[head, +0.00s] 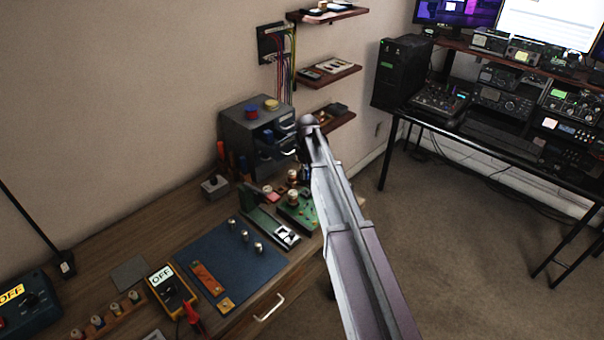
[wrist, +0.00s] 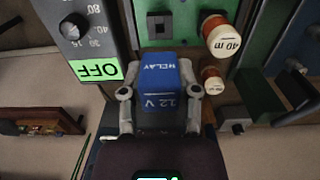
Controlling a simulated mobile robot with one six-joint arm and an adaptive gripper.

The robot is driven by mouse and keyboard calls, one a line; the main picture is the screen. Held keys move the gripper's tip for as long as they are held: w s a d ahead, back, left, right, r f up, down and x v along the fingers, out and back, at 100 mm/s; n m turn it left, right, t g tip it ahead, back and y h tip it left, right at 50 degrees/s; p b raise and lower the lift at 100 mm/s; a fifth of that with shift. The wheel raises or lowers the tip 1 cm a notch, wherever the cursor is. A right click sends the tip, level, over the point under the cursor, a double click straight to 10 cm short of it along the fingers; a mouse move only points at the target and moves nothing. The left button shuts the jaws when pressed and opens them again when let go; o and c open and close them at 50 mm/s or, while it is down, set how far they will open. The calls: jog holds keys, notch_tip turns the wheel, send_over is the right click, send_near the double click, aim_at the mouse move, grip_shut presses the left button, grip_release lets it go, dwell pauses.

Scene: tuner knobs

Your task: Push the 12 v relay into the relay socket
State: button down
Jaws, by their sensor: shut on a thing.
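The 12 V relay (wrist: 160,86) is a blue block with white lettering, low in the middle of the wrist view. My gripper (wrist: 160,95) is shut on it, with one finger on each side. A dark square socket (wrist: 160,26) is on a green board (wrist: 190,60) above the relay in the wrist view; it looks like the relay socket. The relay appears apart from it, but the height between them is hard to judge. In the head view the green board (head: 312,219) lies on the bench beside my arm, which hides my gripper and the relay.
A coil marked 40 m (wrist: 226,36) and another coil (wrist: 212,80) stand right of the relay. A dark box with a dial and green OFF label (wrist: 95,71) is at left. A grey drawer cabinet (head: 245,125) stands behind the board. A blue mat (head: 225,255) lies left of it.

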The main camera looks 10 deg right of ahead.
jog(key=shift+s+f+b, duration=0.15)
jog(key=shift+f+b, duration=1.05)
notch_tip(320, 180, down, 2)
jog(key=shift+b, duration=0.9)
jog(key=shift+f+b, duration=0.55)
jog(key=shift+b, duration=0.1)
jog(key=shift+f, duration=0.25)
jog(key=shift+f+b, duration=0.8)
jog(key=shift+b, duration=0.2)
dwell(1.0)
jog(key=shift+c, duration=1.3)
grip_release()
